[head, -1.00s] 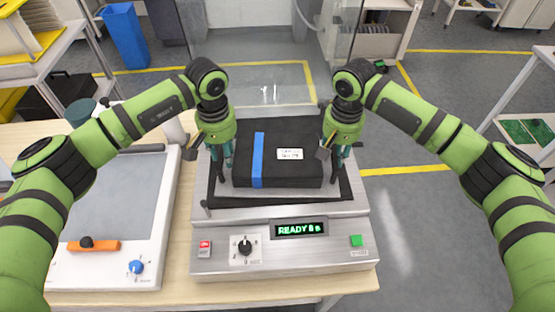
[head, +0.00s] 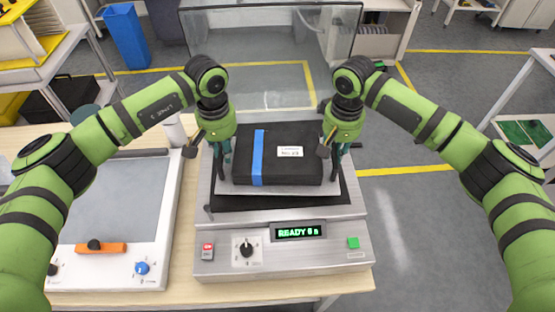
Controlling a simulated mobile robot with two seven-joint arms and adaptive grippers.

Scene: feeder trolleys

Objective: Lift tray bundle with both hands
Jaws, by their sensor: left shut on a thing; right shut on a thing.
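The tray bundle is a black block (head: 215,183) on a thin silver-grey layer, with a blue strap (head: 258,158) and a white label (head: 290,152) on top. It sits over the dark bed of a silver machine (head: 285,250), level as far as I can see. My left gripper (head: 222,165) is shut at its left side and my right gripper (head: 337,165) is shut at its right side. The exact finger contact is partly hidden. I cannot tell how much gap lies under the bundle.
The machine's front has a green lit display (head: 298,231), a knob (head: 246,249), a red switch (head: 207,250) and a green button (head: 353,243). A clear lid (head: 275,35) stands open behind. A white-framed grey panel device (head: 115,200) is close on the left.

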